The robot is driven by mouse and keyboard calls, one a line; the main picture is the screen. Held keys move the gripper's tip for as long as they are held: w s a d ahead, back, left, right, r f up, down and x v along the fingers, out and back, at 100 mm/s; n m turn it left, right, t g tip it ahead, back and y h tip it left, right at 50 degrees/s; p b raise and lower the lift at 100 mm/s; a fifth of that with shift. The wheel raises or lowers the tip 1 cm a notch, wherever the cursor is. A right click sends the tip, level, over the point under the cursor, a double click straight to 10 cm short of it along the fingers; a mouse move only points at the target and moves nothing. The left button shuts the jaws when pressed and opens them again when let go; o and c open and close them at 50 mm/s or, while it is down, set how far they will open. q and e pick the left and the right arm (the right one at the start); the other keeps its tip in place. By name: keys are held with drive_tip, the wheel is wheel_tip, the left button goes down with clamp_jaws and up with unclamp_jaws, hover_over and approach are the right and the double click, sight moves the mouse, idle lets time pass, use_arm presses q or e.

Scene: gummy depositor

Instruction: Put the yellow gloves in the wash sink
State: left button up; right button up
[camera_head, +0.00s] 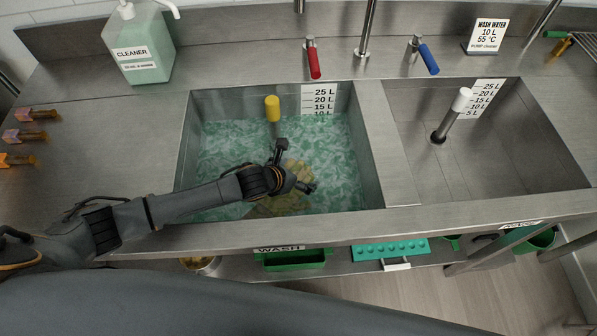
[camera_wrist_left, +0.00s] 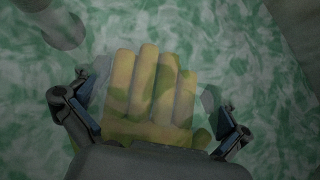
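The yellow gloves (camera_head: 285,204) lie in the greenish, foamy water of the wash sink (camera_head: 368,150), near its front right part. In the left wrist view the gloves (camera_wrist_left: 150,95) show their fingers pointing up the picture, with blotches over them. My left gripper (camera_head: 297,167) is over the gloves, low in the sink. Its two fingers are spread wide, one on each side of the gloves, with gaps between. My left gripper and arm hide part of the gloves. My right gripper is not in view.
A yellow-topped standpipe (camera_head: 272,108) stands at the wash sink's back. The right-hand sink (camera_head: 500,160) is empty, with a white-topped pipe (camera_head: 461,102). A cleaner bottle (camera_head: 142,50) stands at the back left. Red (camera_head: 313,62) and blue (camera_head: 429,60) tap handles stand behind the sinks.

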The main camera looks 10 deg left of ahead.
use_arm(q)
drive_tip(key=shift+r, duration=0.2)
drive_tip(key=v, duration=1.2)
drive_tip(key=shift+f, duration=0.1)
